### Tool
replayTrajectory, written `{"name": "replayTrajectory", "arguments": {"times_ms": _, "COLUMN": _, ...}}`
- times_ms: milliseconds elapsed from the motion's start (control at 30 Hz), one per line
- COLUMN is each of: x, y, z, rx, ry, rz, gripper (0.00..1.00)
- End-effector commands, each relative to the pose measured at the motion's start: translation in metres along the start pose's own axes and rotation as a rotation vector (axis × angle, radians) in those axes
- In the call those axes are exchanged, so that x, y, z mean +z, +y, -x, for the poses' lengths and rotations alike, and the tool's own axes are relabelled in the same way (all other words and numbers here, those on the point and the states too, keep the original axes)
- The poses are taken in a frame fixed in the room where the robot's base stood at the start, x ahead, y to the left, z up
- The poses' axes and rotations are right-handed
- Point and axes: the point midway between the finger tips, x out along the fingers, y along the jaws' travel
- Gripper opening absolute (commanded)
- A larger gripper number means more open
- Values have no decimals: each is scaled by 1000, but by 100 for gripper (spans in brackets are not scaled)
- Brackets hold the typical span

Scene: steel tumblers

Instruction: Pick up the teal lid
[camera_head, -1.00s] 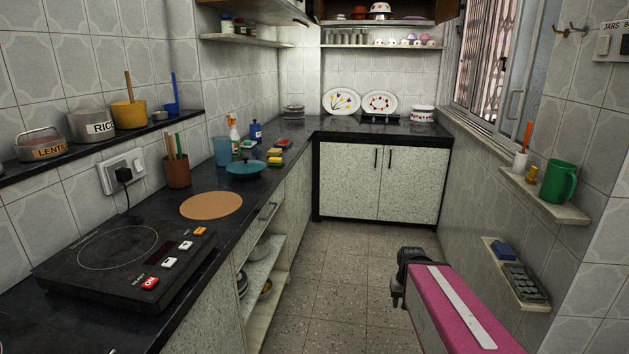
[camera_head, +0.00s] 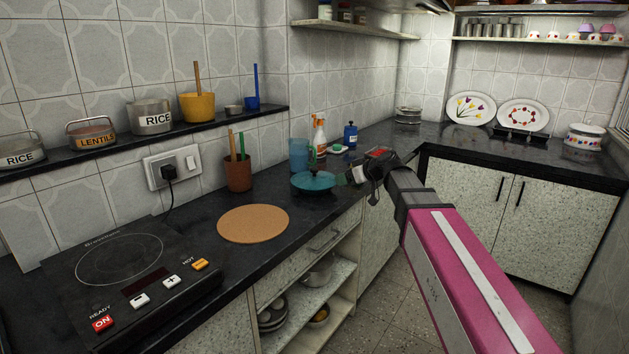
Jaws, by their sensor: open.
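My gripper (camera_head: 356,175) is open and empty, just right of the lid, at the end of my pink arm. A gap to the lid is hard to judge here, and the gripper hides part of the counter behind it.
A blue tumbler (camera_head: 300,156), a spray bottle (camera_head: 319,136) and a blue bottle (camera_head: 351,135) stand behind the lid. A brown utensil pot (camera_head: 238,174) stands left. The cork mat (camera_head: 252,224) is bare, in front of the lid. The hob (camera_head: 120,268) is nearer.

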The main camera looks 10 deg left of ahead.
Motion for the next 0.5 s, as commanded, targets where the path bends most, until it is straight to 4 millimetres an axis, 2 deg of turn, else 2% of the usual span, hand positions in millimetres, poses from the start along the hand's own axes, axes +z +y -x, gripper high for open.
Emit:
{"name": "replayTrajectory", "arguments": {"times_ms": 33, "x": -18, "y": -3, "z": -3, "rx": -10, "ry": 33, "rz": 31, "gripper": 62}}
{"name": "replayTrajectory", "arguments": {"times_ms": 133, "x": -39, "y": -8, "z": -4, "rx": -21, "ry": 76, "rz": 71, "gripper": 62}}
{"name": "replayTrajectory", "arguments": {"times_ms": 333, "x": -48, "y": -10, "z": -18, "rx": -26, "ry": 95, "rz": 87, "gripper": 62}}
{"name": "replayTrajectory", "arguments": {"times_ms": 500, "x": -50, "y": -10, "z": -43, "rx": -26, "ry": 93, "rz": 86, "gripper": 62}}
